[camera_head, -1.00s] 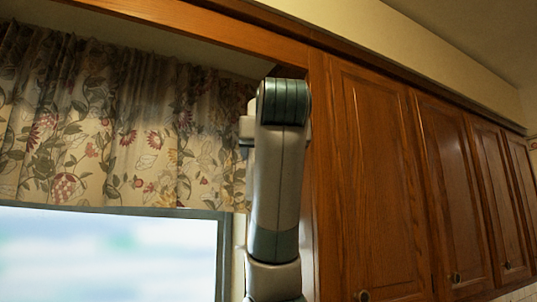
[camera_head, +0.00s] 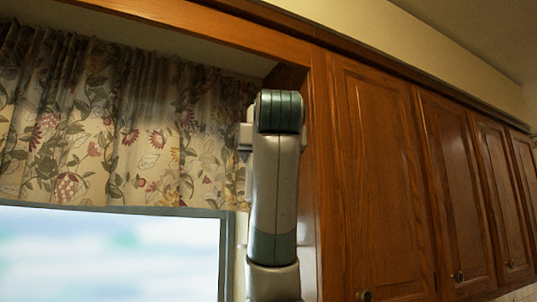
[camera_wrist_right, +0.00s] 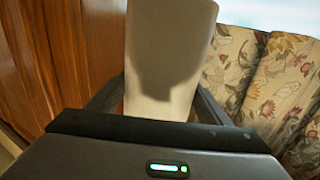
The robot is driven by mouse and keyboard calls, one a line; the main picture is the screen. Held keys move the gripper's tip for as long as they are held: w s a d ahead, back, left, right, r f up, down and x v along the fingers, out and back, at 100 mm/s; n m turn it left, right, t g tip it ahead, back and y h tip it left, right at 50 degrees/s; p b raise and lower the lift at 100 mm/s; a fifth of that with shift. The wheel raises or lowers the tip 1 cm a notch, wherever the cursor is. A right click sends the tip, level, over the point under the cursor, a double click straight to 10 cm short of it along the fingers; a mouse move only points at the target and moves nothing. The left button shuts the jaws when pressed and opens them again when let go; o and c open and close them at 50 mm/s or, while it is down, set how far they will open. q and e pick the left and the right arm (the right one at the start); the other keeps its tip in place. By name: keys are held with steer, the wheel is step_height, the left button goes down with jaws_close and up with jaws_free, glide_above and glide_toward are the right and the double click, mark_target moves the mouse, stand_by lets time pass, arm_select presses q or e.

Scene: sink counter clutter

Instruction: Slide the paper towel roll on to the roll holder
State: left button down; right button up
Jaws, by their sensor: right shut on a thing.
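The paper towel roll (camera_wrist_right: 170,45) is a pale cylinder in the right wrist view, standing up from between the fingers of my right gripper (camera_wrist_right: 157,100). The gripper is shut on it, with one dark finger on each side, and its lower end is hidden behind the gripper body. A dark shadow falls across the roll. In the head view my raised right arm covers the middle, and the gripper cannot be made out. I cannot make out the roll holder in either view. My left gripper is not in view.
Wooden cabinets (camera_head: 375,170) with small knobs fill the right side of the head view. A floral curtain (camera_head: 110,130) hangs above a bright window (camera_head: 110,255) on the left. The wrist view shows wood close on the left and the curtain on the right.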

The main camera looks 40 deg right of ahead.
steer(key=shift+w+d+f, duration=0.65)
steer(key=shift+w+d, duration=0.25)
steer(key=shift+w, duration=0.7)
steer(key=shift+w+d+f, duration=0.7)
steer(key=shift+w+d, duration=0.2)
steer(key=shift+w, duration=0.65)
steer(key=shift+w+d+f, duration=0.65)
steer(key=shift+w+d, duration=0.25)
steer(key=shift+w, duration=0.7)
steer(key=shift+f+b, duration=0.35)
steer(key=shift+f, duration=0.4)
steer(key=shift+f+b, duration=0.95)
steer(key=shift+b, duration=0.05)
steer(key=shift+f+b, duration=0.7)
steer(key=shift+f, duration=0.1)
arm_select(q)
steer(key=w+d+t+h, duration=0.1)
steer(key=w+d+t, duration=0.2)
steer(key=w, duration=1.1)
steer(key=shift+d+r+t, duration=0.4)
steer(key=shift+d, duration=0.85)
arm_select(e)
steer(key=shift+f, duration=0.15)
